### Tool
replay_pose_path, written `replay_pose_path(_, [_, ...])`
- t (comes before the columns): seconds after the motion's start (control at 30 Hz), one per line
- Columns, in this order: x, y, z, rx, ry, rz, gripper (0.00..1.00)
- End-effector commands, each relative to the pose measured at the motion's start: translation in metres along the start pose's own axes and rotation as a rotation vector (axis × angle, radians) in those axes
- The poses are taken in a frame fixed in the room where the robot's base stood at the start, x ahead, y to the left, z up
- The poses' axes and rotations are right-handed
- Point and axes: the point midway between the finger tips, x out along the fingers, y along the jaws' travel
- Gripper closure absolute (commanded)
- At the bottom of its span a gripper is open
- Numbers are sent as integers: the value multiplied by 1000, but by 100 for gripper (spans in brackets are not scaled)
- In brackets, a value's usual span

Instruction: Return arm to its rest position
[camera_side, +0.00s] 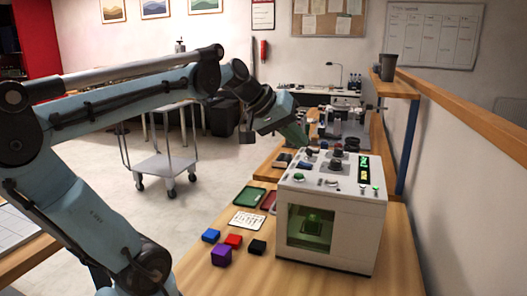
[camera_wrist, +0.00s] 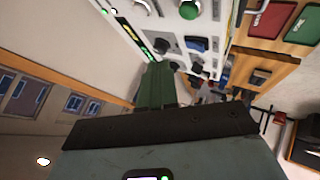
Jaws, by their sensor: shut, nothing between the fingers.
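My arm reaches in from the left in the side view. My gripper (camera_side: 302,141) is green, shut and empty, and points down and right at the rear left edge of the laser marker's top. I cannot tell whether it touches the machine. In the wrist view the shut green fingers (camera_wrist: 156,84) lie beside the control panel. The laser marker (camera_side: 336,246) is a white box with knobs, buttons and a lit green display (camera_side: 364,168) on top. A green-lit piece shows behind its front window (camera_side: 311,225).
Blue (camera_side: 211,236), red (camera_side: 233,241), purple (camera_side: 221,255) and black (camera_side: 257,247) blocks lie left of the machine. A white card (camera_side: 248,221), a green tray (camera_side: 249,197) and a red tray (camera_side: 269,201) lie behind them. A shelf (camera_side: 395,84) stands at right.

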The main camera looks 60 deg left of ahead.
Motion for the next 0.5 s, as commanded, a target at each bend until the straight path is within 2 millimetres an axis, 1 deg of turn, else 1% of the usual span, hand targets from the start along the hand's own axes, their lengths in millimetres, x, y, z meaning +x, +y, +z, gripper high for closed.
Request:
replay_pose_path(0.07, [4,2,8,25,-11,-3,100])
replay_pose_path(0.17, [16,4,35,113,-45,-17,100])
replay_pose_path(0.27, [33,5,75,253,-89,-40,100])
replay_pose_path(0.3, [40,4,92,314,-104,-50,100])
replay_pose_path(0.37, [48,1,115,403,-122,-63,100])
replay_pose_path(0.4, [52,-1,130,460,-132,-70,100])
replay_pose_path(0.5, [62,-8,162,591,-148,-86,100])
